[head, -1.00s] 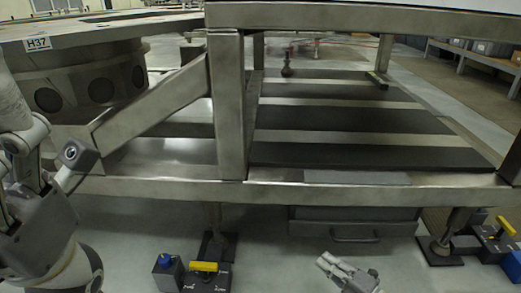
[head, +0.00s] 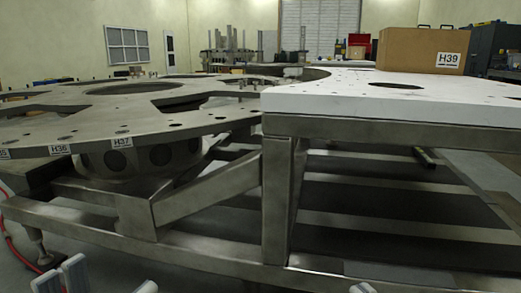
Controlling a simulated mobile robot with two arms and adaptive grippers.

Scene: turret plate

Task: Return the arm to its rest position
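Only the tips of my grippers show, at the bottom edge of the head view. My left gripper (head: 110,281) has two pale fingertips standing apart, with nothing seen between them. My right gripper (head: 362,288) shows only a small pale tip, so its opening is hidden. Both are low in front of the steel frame (head: 185,247). The arms themselves are below the picture. The grey turret plate (head: 95,118), with labels H36 and H37, lies flat above and beyond the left gripper.
A white tabletop (head: 420,95) on the steel frame fills the right side. A cardboard box (head: 405,48) labelled H39 stands on it. A diagonal brace (head: 210,188) and an upright post (head: 277,200) stand ahead. A red cable (head: 18,245) hangs at the left.

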